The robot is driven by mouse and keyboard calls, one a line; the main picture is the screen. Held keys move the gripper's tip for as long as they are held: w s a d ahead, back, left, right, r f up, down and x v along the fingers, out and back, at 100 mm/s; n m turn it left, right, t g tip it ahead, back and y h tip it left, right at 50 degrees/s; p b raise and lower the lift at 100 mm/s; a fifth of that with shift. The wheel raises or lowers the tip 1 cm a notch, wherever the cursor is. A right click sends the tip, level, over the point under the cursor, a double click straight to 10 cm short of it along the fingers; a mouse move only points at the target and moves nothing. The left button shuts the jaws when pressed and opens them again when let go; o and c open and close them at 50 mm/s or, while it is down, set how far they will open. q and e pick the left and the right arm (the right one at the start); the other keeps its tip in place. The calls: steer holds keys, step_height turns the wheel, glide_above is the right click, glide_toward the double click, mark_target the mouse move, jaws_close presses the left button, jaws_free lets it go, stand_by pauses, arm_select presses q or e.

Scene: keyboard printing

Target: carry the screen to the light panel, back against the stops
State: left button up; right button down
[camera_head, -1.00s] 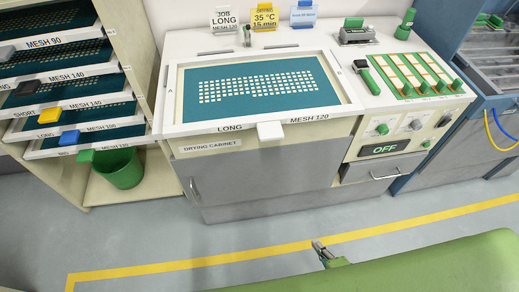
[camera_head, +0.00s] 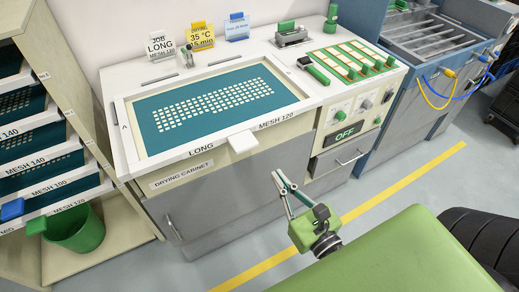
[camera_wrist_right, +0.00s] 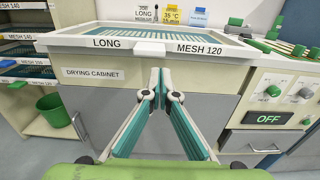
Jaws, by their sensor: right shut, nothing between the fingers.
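The screen (camera_head: 152,158) has a white frame, teal mesh and a grid of pale openings. It lies flat on top of the drying cabinet (camera_head: 215,200), its front edge labelled LONG and MESH 120. A white tab (camera_head: 243,142) sticks out from its front edge. My right gripper (camera_head: 279,177) is shut and empty, in front of the cabinet and apart from the screen. In the right wrist view its closed fingertips (camera_wrist_right: 160,74) point at the cabinet front, just below the screen's tab (camera_wrist_right: 150,48). My left gripper is not in view. I cannot identify the light panel.
A control unit (camera_head: 345,130) showing OFF adjoins the cabinet's right side. A blue-framed tank (camera_head: 430,45) with hoses stands farther right. A yellow line (camera_head: 390,195) crosses the floor.

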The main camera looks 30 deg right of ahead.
mark_target(255, 145)
steer(key=w+p, duration=0.1)
steer(key=w, duration=0.3)
steer(key=w+p, duration=0.2)
steer(key=w, duration=0.2)
steer(key=shift+w+a+r, duration=0.15)
steer(key=shift+w+a, duration=0.05)
steer(key=shift+w, duration=0.8)
steer(key=w, duration=0.3)
steer(key=shift+w+a+p, duration=0.1)
steer(key=shift+w+p, duration=0.1)
steer(key=shift+p, duration=0.1)
